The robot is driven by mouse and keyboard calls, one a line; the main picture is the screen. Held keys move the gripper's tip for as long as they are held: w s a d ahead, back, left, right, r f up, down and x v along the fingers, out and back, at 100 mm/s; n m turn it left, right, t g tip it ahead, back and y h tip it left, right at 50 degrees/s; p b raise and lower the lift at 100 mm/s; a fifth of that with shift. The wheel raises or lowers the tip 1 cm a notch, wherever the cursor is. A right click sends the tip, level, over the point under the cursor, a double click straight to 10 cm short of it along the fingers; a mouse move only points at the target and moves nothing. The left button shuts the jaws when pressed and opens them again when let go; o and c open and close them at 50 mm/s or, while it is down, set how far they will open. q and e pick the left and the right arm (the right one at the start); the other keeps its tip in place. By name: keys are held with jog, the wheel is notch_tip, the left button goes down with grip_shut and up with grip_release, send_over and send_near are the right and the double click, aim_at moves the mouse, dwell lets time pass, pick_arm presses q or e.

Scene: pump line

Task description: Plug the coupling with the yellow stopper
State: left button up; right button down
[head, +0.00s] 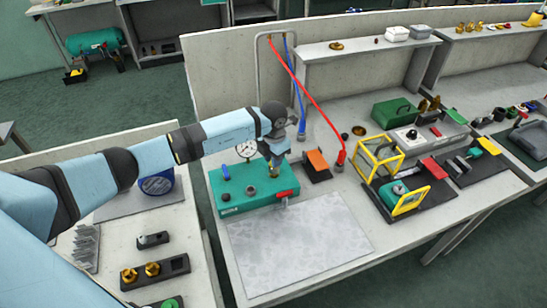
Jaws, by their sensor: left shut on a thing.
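The teal pump block (240,204) sits on the middle bench, with a round gauge at its back and a red lever at its front right. My left gripper (274,162) points down over the block's right side. It is shut on a small yellow piece, seemingly the yellow stopper (275,172), low over the block's top. I cannot tell whether the stopper touches the block or sits in a port. My right gripper is not in view.
A grey plate (298,240) lies clear in front of the block. An orange-topped item (317,161) and red and blue hoses stand to the right. A yellow-framed cage (380,158) is farther right. Brass fittings (152,269) sit in a black rack on the left bench.

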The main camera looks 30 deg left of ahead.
pick_arm(q)
jog(key=shift+f+b, duration=0.3)
jog(key=shift+f, duration=0.05)
dwell(0.3)
jog(key=o, duration=1.3)
jog(key=shift+r, duration=0.1)
jog(key=shift+r+p, duration=2.1)
jog(key=shift+r, duration=1.35)
